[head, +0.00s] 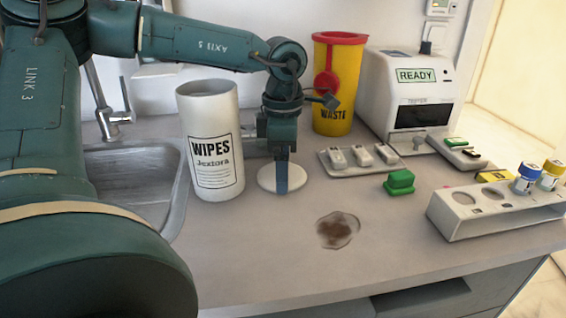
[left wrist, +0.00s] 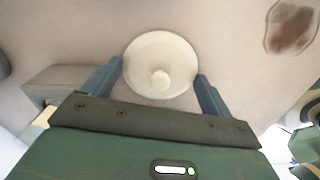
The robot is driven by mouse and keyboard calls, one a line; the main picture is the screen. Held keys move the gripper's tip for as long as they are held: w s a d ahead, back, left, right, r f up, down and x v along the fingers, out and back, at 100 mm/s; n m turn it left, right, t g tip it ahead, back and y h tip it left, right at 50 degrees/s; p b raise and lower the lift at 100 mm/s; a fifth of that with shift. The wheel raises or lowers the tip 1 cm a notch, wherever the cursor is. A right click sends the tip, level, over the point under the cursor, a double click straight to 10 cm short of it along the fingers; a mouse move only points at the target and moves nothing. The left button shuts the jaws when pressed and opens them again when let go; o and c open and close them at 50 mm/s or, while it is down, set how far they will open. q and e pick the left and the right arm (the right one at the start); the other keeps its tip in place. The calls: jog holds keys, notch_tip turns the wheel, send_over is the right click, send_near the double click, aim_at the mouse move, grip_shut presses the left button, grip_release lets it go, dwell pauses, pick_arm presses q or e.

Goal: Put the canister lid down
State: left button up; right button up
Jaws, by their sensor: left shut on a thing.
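The canister lid (head: 267,179) is a round, off-white disc low over the counter, just right of the canister. In the left wrist view the lid (left wrist: 143,52) shows a small round knob and lies between the two fingers. My left gripper (head: 283,186) points down and is shut on the lid; it also shows in the left wrist view (left wrist: 157,72). I cannot tell whether the lid touches the counter. The white wipes canister (head: 213,140) stands upright with its top open. My right gripper is not in view.
A brown stain (head: 338,230) lies on the counter (head: 265,255) in front. A green block (head: 399,182), a tray of small white pieces (head: 345,168), a tube rack (head: 470,220) and a tester (head: 390,85) are right. A yellow waste bin (head: 330,95) stands behind; a sink (head: 135,185) is left.

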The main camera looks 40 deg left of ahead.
pick_arm(q)
jog(key=shift+f+b, duration=0.25)
jog(key=shift+b, duration=0.05)
jog(key=o, duration=0.8)
jog(key=shift+r, duration=0.1)
notch_tip(320, 180, up, 12)
jog(key=shift+r+p, duration=0.2)
jog(key=shift+p, duration=0.8)
